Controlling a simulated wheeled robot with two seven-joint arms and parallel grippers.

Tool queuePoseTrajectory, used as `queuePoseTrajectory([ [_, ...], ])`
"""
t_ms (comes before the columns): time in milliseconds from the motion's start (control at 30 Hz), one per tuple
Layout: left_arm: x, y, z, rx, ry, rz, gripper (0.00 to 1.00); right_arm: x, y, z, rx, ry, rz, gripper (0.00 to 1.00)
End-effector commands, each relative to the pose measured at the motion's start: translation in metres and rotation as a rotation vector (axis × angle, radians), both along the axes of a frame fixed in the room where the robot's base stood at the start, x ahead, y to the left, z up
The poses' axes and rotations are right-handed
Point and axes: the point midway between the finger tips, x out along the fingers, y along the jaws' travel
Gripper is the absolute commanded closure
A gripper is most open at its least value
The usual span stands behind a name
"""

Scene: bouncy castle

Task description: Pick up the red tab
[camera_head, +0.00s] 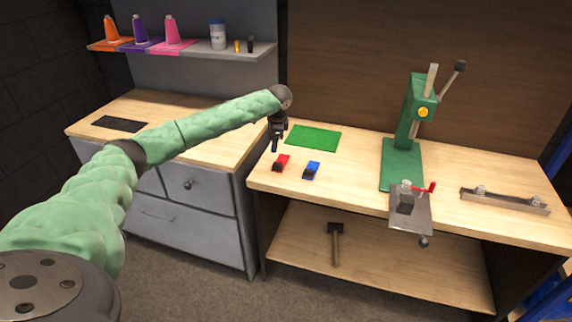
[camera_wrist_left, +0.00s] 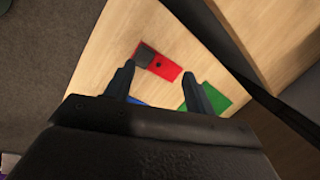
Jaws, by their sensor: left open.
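The red tab (camera_head: 281,162) lies flat on the wooden workbench near its left front edge. It has a dark grey end. In the left wrist view the red tab (camera_wrist_left: 164,67) shows beyond and between my two fingertips. My left gripper (camera_head: 275,148) is open and empty, pointing down above the bench close to the red tab. It also shows in the left wrist view (camera_wrist_left: 160,78), with its fingers spread apart. My right gripper is in neither view.
A blue tab (camera_head: 312,170) lies just right of the red tab. A green mat (camera_head: 314,138) lies behind them. A green press (camera_head: 402,155) stands further right on the workbench (camera_head: 350,185). A hammer (camera_head: 336,245) rests on the lower shelf.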

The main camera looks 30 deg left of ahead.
Motion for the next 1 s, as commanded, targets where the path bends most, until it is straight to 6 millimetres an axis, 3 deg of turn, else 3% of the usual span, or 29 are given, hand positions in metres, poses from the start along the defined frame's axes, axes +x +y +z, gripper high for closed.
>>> queuePoseTrajectory([
  [100, -0.004, 0.010, -0.021, -0.072, 0.075, -0.053, 0.45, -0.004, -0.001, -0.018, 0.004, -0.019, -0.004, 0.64],
  [200, -0.005, 0.011, -0.028, -0.135, 0.108, -0.119, 0.45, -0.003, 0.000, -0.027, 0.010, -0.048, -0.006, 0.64],
  [533, -0.006, -0.002, -0.028, -0.190, 0.132, -0.353, 0.45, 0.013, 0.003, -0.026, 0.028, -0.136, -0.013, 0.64],
  [1000, -0.006, -0.002, -0.057, -0.187, 0.136, -0.388, 0.45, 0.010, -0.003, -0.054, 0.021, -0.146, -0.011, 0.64],
])
